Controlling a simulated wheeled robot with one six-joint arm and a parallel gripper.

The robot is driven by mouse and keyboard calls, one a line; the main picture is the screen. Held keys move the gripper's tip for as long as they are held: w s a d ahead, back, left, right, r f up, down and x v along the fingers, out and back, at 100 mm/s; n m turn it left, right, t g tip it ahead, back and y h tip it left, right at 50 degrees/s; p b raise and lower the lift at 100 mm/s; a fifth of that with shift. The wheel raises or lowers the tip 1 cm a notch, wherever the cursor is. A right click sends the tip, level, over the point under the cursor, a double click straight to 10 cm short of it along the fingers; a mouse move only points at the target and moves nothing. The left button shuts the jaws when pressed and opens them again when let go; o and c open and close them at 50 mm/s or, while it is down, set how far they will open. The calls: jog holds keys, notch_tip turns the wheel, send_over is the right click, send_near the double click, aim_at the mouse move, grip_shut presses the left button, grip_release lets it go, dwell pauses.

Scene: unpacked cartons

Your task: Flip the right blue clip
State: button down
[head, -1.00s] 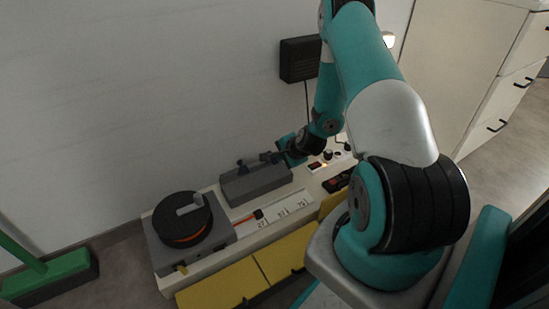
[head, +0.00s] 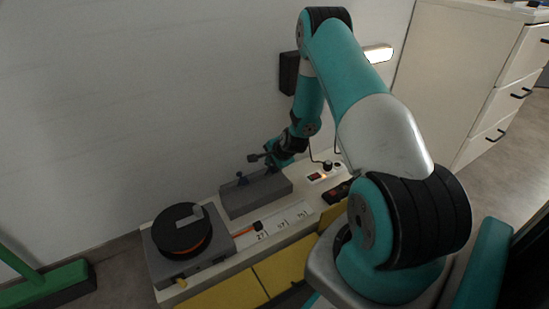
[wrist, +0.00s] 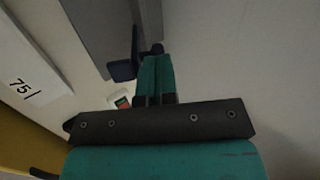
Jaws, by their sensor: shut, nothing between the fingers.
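A long grey block (head: 240,198) lies on the white bench, and its side also shows in the wrist view (wrist: 100,38). The left blue clip (head: 241,178) stands up from the block's top. The right blue clip (wrist: 122,70) shows in the wrist view as a dark blue tab at the block's edge. In the head view my gripper mostly hides it. My gripper (head: 270,168) is over the block's right end, with its teal fingers (wrist: 156,72) shut and empty. The fingertips are just right of the right clip in the wrist view; contact cannot be told.
A black reel (head: 180,232) on a grey base stands at the bench's left end. Numbered labels (head: 281,224) run along the front. A lit red switch (head: 316,176) and a knob lie to the right. The wall is close behind.

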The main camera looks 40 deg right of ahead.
jog(key=shift+w, duration=0.25)
jog(key=shift+s+r, duration=0.1)
